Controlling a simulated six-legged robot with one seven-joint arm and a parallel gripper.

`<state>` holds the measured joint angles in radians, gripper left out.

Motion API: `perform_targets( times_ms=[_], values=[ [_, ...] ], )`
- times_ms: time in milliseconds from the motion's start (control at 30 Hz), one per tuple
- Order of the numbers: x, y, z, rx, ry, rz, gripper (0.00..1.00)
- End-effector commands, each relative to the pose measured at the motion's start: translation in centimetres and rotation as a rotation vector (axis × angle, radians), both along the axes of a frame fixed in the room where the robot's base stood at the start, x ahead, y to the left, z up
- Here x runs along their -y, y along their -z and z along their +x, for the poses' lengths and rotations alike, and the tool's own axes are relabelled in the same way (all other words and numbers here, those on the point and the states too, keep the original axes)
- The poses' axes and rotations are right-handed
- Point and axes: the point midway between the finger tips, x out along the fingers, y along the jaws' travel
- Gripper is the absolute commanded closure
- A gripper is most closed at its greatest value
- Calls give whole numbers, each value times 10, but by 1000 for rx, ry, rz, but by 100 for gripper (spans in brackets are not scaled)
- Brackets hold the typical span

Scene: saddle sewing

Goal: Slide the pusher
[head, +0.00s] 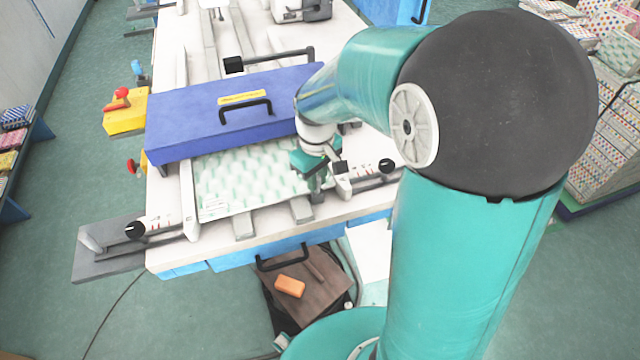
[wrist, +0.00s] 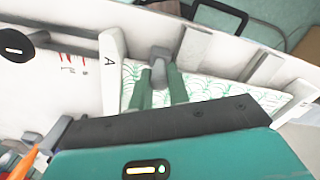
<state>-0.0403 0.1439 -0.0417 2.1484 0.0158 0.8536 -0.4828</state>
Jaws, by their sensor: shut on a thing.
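My gripper (head: 316,178) is at the front right of the white sewing table, beside the right edge of the patterned fabric. In the wrist view its two teal fingers (wrist: 159,82) are shut on a small grey upright piece, which I take to be the pusher (wrist: 159,58). Only the top of the pusher shows between the fingers; its lower part is hard to make out.
Grey bars (head: 243,226) cross the table's front edge. A white clamp with a black knob (head: 385,165) stands just right of my gripper; another black knob (head: 135,230) is at front left. A brown-topped box with an orange block (head: 290,286) sits below the table front.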

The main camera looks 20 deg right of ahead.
Motion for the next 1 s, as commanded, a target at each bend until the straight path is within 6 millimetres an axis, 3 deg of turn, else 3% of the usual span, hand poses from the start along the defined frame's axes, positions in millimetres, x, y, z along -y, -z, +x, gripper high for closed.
perform_targets(
  times_ms=[200,233,333,733,1000],
  values=[
    [0,0,1,4,1,1,100],
    [0,0,1,4,1,1,79],
    [0,0,1,4,0,1,60],
    [0,-8,1,4,0,0,60],
    [0,-58,1,7,1,0,60]
  ],
)
